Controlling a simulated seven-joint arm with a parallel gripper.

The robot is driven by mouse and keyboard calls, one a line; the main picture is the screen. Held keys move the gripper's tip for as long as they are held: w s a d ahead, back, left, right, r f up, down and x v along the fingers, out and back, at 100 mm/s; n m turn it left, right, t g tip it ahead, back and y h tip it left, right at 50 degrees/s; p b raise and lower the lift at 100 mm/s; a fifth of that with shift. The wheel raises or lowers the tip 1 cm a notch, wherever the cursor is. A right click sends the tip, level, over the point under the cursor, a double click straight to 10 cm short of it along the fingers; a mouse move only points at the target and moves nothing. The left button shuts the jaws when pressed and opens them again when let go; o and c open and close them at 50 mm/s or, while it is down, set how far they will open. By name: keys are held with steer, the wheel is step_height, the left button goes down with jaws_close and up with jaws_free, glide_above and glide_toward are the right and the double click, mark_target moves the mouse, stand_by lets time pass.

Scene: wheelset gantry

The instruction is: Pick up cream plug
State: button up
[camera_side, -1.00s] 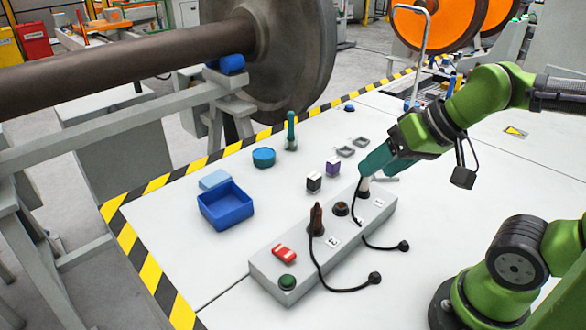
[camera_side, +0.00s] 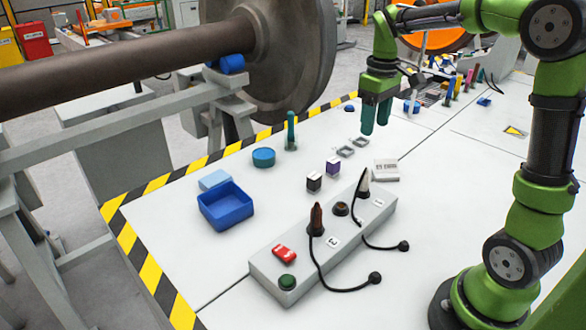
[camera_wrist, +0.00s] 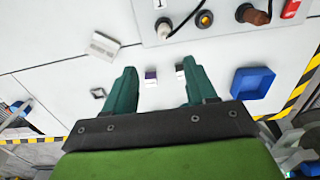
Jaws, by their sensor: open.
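The cream plug (camera_side: 363,187) stands upright at the far right end of the grey socket box (camera_side: 262,262), with a black cable leading from it. In the wrist view the cream plug (camera_wrist: 163,28) is near the top edge, beyond the fingertips. A brown plug (camera_side: 316,220) stands in the same box; it also shows in the wrist view (camera_wrist: 257,15). My gripper (camera_side: 375,128) is open and empty, pointing down, above and behind the cream plug, apart from it. Its two teal fingers also show in the wrist view (camera_wrist: 159,72).
A white block with dark markings (camera_side: 386,170) lies behind the box's right end. Purple (camera_side: 333,167) and black (camera_side: 314,182) small blocks, a blue bin (camera_side: 225,207) and a teal round container (camera_side: 263,157) stand left of my gripper.

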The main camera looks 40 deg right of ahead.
mark_target(365, 177)
step_height(365, 177, down, 11)
steer(key=shift+a, duration=0.1)
steer(key=f, duration=0.5)
steer(key=shift+s+a, duration=0.1)
steer(key=shift+a, duration=0.25)
jaws_close()
